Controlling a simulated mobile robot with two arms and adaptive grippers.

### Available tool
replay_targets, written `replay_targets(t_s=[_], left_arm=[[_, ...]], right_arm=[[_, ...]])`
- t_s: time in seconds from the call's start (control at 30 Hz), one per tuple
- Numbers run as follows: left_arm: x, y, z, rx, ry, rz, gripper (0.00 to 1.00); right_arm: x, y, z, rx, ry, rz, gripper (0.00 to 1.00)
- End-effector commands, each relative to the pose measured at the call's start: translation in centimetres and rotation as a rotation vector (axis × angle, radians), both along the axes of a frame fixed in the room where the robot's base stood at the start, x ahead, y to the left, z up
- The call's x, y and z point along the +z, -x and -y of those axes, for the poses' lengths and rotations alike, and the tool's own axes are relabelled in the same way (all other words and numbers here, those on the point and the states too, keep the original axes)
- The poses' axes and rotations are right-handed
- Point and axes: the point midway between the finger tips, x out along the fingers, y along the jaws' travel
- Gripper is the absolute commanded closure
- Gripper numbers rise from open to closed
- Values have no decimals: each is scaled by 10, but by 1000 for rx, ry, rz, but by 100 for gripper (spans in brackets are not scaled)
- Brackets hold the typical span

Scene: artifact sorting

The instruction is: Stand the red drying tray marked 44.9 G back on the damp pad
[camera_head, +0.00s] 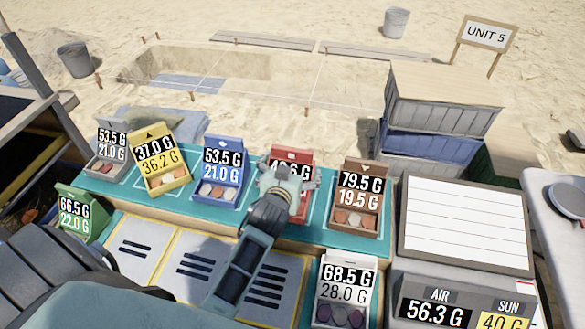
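A red tray (293,155) stands in the back row on a turquoise strip (325,236). Its label is partly covered, and I cannot read its full number. My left gripper (287,173) is in front of the tray and hides its lower part. Its fingers look spread, but I cannot tell whether they touch or grip the tray. No pad is labelled as damp, so I cannot tell which surface is the damp pad. My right gripper is out of view.
Blue (219,175) and brown (357,195) trays flank the red one. Yellow (161,165) and grey (108,155) trays stand farther left, a green one (76,213) at the left end. A white tray (344,290) stands in front. A blank lined board (468,225) is at right.

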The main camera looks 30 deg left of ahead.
Motion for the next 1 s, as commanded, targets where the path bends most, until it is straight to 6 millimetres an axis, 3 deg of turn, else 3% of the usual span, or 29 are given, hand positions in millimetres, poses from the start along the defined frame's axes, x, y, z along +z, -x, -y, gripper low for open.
replay_targets(t_s=[0.37, 0.8, 1.0], left_arm=[[6, 8, 3, -1, 0, 1, 0], [39, 84, 22, 1, 3, 1, 0], [48, 104, 27, 1, 0, 0, 0]], right_arm=[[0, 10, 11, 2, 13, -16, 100], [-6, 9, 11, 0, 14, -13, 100], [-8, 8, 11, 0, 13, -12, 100]])
